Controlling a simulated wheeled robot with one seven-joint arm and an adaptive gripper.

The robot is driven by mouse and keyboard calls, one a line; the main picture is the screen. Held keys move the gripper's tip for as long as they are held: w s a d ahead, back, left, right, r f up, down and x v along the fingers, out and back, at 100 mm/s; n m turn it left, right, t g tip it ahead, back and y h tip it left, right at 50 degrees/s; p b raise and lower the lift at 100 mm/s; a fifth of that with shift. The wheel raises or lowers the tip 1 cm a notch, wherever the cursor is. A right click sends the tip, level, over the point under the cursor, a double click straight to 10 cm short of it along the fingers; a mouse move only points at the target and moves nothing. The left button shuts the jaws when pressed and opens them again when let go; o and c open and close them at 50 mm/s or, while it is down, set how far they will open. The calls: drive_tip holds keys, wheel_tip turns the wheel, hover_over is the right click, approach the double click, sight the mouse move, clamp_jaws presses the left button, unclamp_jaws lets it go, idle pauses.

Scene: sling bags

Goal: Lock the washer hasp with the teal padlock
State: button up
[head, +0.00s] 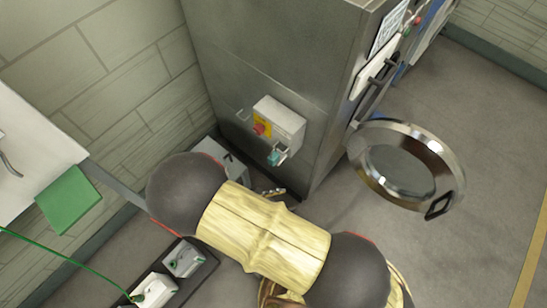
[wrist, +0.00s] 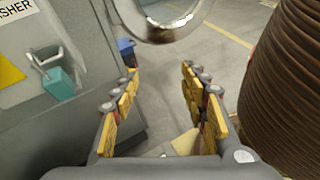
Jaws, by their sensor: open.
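The teal padlock (head: 275,158) hangs at the lower edge of a light grey switch box (head: 283,121) on the side of the grey washer (head: 270,50). In the wrist view the padlock (wrist: 60,84) is at the left, with its grey shackle (wrist: 45,57) above the body at a metal loop. I cannot tell whether the shackle is closed, and the hasp is not clear. My gripper (wrist: 161,84) is open and empty, to the right of the padlock and apart from it. In the head view my arm largely hides the gripper.
The box carries a red knob on yellow (head: 261,128). The round washer door (head: 408,166) stands open at the right; its rim (wrist: 172,30) shows above my fingers. A brown ribbed column (wrist: 288,85) fills the wrist view's right side. Clear floor (head: 480,110) lies beyond the door.

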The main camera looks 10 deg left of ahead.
drive_tip(key=w+a+f+n+t+y, duration=0.2)
drive_tip(key=w+a+f+n+t, duration=0.1)
drive_tip(key=w+a+n+t, duration=0.15)
drive_tip(key=n+t+y, duration=0.1)
drive_tip(key=n+t, duration=0.1)
drive_tip(key=t, duration=0.2)
approach(270, 160)
drive_tip(key=w+d+r, duration=0.1)
drive_tip(key=w, duration=0.1)
drive_tip(key=x, duration=0.2)
drive_tip(key=b+x, duration=0.1)
drive_tip(key=x, duration=0.1)
drive_tip(key=f+b+x, duration=0.1)
drive_tip(key=x, duration=0.1)
drive_tip(key=shift+w+d, duration=0.15)
drive_tip(key=shift+w, duration=0.05)
drive_tip(key=shift+w+d, duration=0.15)
drive_tip(key=shift+w, duration=0.25)
drive_tip(key=shift+r, duration=0.1)
drive_tip(key=shift+c, duration=1.2)
clamp_jaws()
